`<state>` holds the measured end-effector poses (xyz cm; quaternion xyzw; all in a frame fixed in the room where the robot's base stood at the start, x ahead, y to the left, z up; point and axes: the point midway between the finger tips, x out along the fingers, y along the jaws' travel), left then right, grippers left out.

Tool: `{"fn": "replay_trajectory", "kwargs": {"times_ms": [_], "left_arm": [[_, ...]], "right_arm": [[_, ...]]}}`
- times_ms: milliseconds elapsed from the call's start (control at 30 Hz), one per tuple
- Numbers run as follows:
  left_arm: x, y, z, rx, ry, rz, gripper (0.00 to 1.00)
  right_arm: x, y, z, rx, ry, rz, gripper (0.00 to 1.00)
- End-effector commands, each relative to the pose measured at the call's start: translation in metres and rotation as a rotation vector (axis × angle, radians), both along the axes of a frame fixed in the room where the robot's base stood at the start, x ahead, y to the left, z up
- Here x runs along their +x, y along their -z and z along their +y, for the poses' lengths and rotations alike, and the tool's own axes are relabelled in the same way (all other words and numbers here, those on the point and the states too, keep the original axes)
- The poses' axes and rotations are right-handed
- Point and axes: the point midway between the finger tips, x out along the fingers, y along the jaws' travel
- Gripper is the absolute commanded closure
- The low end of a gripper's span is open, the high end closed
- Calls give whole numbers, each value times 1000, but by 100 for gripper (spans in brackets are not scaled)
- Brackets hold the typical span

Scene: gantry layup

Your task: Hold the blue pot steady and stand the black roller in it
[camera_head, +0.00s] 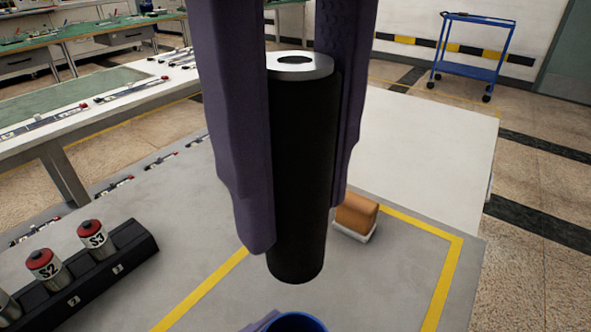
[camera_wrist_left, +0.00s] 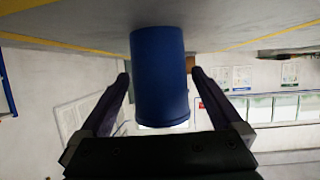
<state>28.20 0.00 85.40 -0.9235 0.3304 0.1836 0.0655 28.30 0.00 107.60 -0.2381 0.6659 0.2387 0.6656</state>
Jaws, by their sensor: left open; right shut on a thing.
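The black roller (camera_head: 300,170), a dark cylinder with a pale end ring, hangs near upright in the middle of the head view. My right gripper (camera_head: 297,228) is shut on it, one purple finger on each side. The blue pot (camera_head: 298,320) shows only its rim at the bottom edge, below the roller's lower end and apart from it. In the left wrist view, which looks upside down, the pot (camera_wrist_left: 160,85) stands between the fingers of my left gripper (camera_wrist_left: 160,74). That gripper is open, with a gap on both sides of the pot.
A black rack (camera_head: 105,262) with red-capped canisters marked S2 and S3 stands at the left. An orange-brown block (camera_head: 356,213) on a white base lies right of the roller.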

Motion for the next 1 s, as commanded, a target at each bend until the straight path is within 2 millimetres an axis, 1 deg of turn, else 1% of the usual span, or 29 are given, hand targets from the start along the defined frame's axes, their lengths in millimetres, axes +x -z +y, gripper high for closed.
{"fn": "replay_trajectory", "kwargs": {"times_ms": [167,867,900,1000], "left_arm": [[0,0,0,0,0,0,1],[-1,0,0,1,0,1,80],[-1,0,0,1,0,1,82],[-1,0,0,1,0,1,82]], "right_arm": [[0,0,0,1,0,-1,100],[0,0,0,1,0,-1,100],[0,0,0,1,0,-1,100],[0,1,0,0,0,0,100]]}}
